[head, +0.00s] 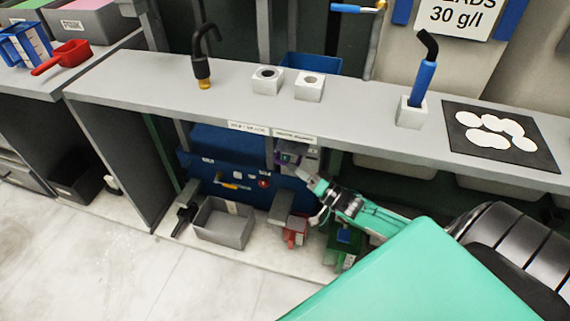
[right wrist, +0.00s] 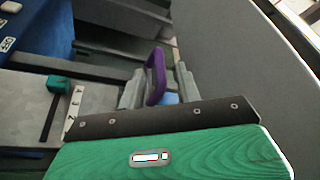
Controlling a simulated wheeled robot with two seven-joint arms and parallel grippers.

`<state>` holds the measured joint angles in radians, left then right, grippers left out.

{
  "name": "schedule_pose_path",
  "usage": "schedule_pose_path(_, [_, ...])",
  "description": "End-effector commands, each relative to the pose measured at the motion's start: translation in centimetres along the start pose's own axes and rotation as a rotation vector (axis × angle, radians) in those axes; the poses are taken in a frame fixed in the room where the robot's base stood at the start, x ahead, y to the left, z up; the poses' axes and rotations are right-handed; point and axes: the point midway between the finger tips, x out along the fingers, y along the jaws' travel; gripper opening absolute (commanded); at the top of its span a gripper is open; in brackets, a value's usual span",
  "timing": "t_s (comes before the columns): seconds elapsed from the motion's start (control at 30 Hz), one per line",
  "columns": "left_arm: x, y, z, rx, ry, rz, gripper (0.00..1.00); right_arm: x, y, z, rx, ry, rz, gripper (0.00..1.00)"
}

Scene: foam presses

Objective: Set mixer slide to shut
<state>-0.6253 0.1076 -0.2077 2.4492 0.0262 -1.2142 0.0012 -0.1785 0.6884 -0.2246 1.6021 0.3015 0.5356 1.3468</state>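The mixer slide's likely handle is a purple loop (right wrist: 155,77), seen in the right wrist view. A small purple part also shows under the bench in the head view (head: 287,158). My right gripper (right wrist: 158,92) is open, with one grey finger on each side of the purple loop. The loop is closer to the left finger, and a gap shows on its right; I cannot tell whether they touch. In the head view the right gripper (head: 281,172) reaches under the bench edge. My left gripper is not in view.
The grey bench (head: 170,87) overhangs the blue machine (head: 232,150). A grey bin (head: 222,228) and a red part (head: 295,232) stand below. A grey plate (right wrist: 28,100) with a teal block (right wrist: 58,84) lies left of the gripper. Open floor is at front left.

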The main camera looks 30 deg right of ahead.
Motion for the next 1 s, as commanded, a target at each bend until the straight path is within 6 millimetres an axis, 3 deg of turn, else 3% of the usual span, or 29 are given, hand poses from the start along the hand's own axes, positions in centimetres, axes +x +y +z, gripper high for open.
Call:
schedule_pose_path(0.1, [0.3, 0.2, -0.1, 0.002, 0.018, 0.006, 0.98, 1.9, -0.1, 0.0, 0.001, 0.001, -0.003, 0.34])
schedule_pose_path(0.3, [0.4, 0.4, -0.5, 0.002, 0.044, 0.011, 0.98, 3.8, 0.0, 0.0, -0.001, 0.001, -0.001, 0.34])
schedule_pose_path(0.67, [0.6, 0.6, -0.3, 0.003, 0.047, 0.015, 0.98, 4.3, 0.0, 0.1, 0.000, -0.001, 0.001, 0.34])
schedule_pose_path(0.7, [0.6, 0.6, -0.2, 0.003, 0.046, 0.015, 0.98, 4.3, 0.0, 0.1, 0.000, -0.001, 0.001, 0.32])
schedule_pose_path(0.87, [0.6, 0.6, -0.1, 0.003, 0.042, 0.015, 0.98, 4.3, 0.0, 0.0, 0.000, 0.000, 0.000, 0.01])
schedule_pose_path(1.0, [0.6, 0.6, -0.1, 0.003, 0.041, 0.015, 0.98, 4.3, -0.1, 0.0, 0.000, 0.000, -0.002, 0.00])
